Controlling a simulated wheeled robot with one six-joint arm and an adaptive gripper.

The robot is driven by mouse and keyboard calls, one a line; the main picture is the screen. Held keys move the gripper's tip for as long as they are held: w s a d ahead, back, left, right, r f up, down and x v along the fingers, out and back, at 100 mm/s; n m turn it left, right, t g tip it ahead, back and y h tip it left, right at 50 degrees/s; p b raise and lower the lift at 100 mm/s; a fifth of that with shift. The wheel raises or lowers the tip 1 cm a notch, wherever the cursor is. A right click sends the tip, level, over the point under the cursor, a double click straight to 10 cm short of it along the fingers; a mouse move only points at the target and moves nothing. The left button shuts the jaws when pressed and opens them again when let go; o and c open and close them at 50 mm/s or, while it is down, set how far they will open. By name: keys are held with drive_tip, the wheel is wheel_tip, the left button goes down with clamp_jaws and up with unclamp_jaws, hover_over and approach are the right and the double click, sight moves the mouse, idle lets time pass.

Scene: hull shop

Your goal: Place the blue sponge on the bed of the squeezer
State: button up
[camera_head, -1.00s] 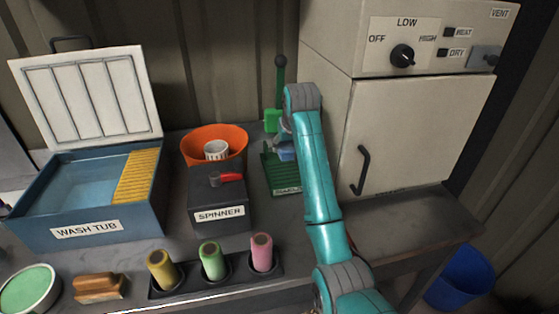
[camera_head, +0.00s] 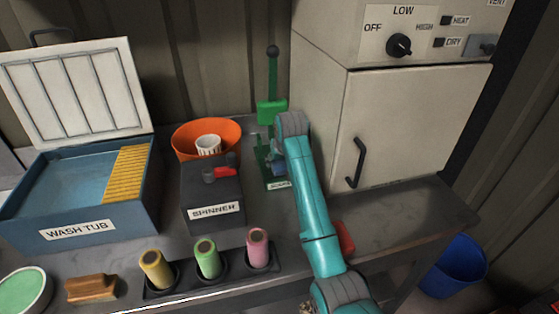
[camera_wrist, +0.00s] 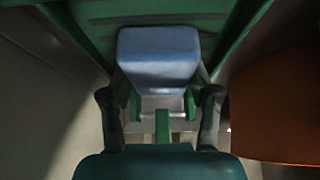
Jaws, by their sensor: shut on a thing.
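The blue sponge (camera_wrist: 158,58) is held at the fingertips of my gripper (camera_wrist: 160,105) in the wrist view, with a finger on each side. The green squeezer (camera_head: 272,112) stands against the back wall beside the grey cabinet, its lever upright. Its bed (camera_head: 263,160) is partly hidden by my arm in the head view. My gripper (camera_head: 278,160) is at the squeezer, over the bed area. Green squeezer parts surround the sponge in the wrist view. I cannot tell whether the sponge touches the bed.
The orange bowl (camera_head: 185,136) with a white cup and the spinner (camera_head: 210,190) stand left of the squeezer. The cabinet (camera_head: 410,130) is close on the right. A red object (camera_head: 345,237) lies beside my arm. The wash tub (camera_head: 80,215) is far left.

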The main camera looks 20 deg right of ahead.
drive_tip(key=shift+f, duration=0.15)
drive_tip(key=o, duration=1.1)
drive_tip(key=v, duration=1.2)
